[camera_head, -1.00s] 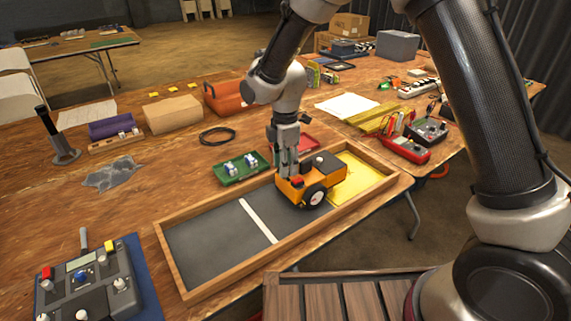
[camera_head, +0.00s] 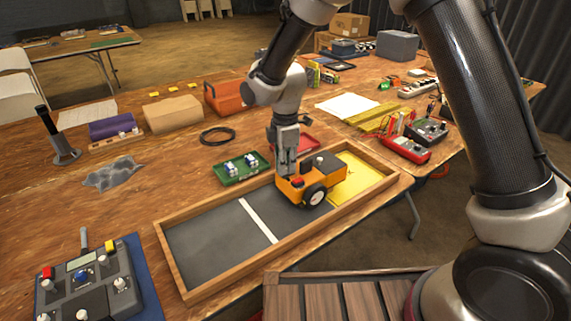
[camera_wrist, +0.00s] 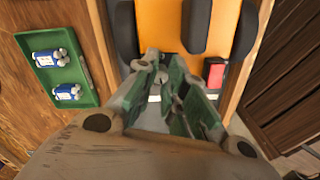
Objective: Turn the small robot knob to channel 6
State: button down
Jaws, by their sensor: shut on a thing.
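The small orange robot (camera_head: 312,184) with dark wheels stands in a wooden-framed pit, at the edge of the yellow section. A red button sits on its near left corner, and it shows in the wrist view (camera_wrist: 215,72). My gripper (camera_head: 288,170) points down at the robot's left rear end. In the wrist view my gripper (camera_wrist: 172,92) has its green-padded fingers close together over the end of the orange body. The knob itself is hidden between and under the fingers, so its channel setting cannot be read.
A green tray (camera_head: 222,181) with blue-and-white parts lies left of the pit, and a red tray (camera_head: 312,139) lies behind. A grey control box (camera_head: 97,267) with knobs sits at the front left. The pit's dark floor (camera_head: 205,246) is clear.

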jog(key=m, duration=0.3)
jog(key=shift+m, duration=0.4)
jog(key=m, duration=0.4)
jog(key=shift+m, duration=0.3)
jog(key=m, duration=0.4)
jog(key=shift+m, duration=2.4)
jog(key=c, duration=1.4)
grip_release()
